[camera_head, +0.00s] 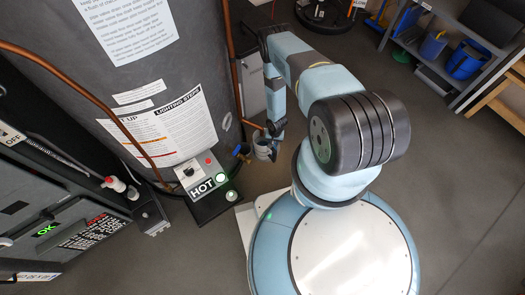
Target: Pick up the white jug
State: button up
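A small pale grey-white vessel (263,150), which looks like the jug, shows beside the heater's lower right side. My gripper (272,130) is at the end of my blue-grey arm, pointing down at the vessel's top. The gripper overlaps the vessel in this view, and its fingers are too small and dark to separate. I cannot tell whether they touch or hold the vessel. I also cannot tell whether the vessel rests on something or hangs in the air.
The tall grey heater tank (110,80) stands left of my arm, with copper pipes (236,60) close by. A blue-handled valve (241,151) is just left of the vessel. A control box marked HOT (203,187) sits below.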

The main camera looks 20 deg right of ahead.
jog(key=shift+f, duration=0.8)
jog(key=shift+c, duration=0.5)
grip_shut()
dwell(0.4)
